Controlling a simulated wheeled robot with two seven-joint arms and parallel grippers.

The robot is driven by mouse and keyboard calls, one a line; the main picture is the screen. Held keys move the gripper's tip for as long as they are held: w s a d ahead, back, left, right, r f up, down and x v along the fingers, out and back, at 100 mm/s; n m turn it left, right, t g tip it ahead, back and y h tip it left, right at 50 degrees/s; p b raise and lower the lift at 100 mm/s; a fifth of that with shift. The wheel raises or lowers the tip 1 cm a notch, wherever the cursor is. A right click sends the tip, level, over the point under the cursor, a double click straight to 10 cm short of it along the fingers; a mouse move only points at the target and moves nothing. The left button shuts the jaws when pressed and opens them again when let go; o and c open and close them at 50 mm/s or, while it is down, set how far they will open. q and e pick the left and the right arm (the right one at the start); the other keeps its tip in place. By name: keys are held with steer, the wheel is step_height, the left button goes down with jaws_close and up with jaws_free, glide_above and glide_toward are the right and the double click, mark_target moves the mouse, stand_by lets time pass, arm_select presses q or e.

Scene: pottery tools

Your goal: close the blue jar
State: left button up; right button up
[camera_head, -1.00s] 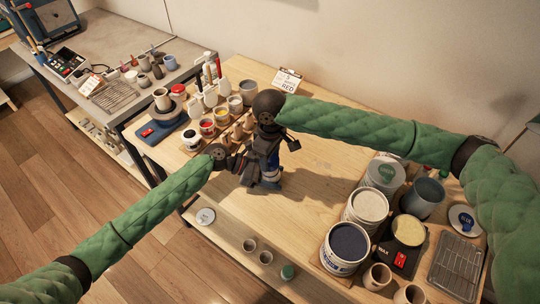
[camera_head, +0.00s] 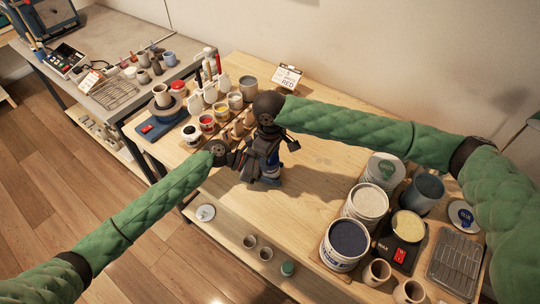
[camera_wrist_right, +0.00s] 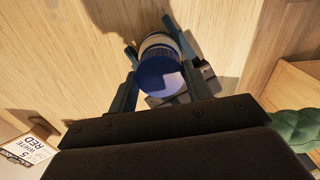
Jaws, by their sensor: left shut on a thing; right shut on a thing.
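The blue jar (camera_wrist_right: 158,42) is in the right wrist view, with a pale banded body and a round blue lid (camera_wrist_right: 162,75) at the end nearer the camera. My right gripper (camera_wrist_right: 157,84) has its fingers on both sides of the lid and is shut on it. In the head view the jar (camera_head: 271,178) is mostly hidden behind both grippers, above the wooden table. My left gripper (camera_head: 256,174) reaches it from the left and is shut on the jar's body. My right gripper (camera_head: 269,158) is above it. Whether the lid is fully seated cannot be told.
Paint pots (camera_head: 207,124) and bottles stand behind the left gripper, by a sign reading RED (camera_head: 287,77). The table middle (camera_head: 318,170) is clear.

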steer(key=shift+f, duration=0.5)
arm_select(q)
jaws_close()
arm_select(e)
steer(key=o, duration=1)
steer(key=shift+r, duration=0.1)
steer(key=shift+r, duration=2.2)
steer(key=shift+r, duration=0.1)
steer(key=shift+c, duration=0.3)
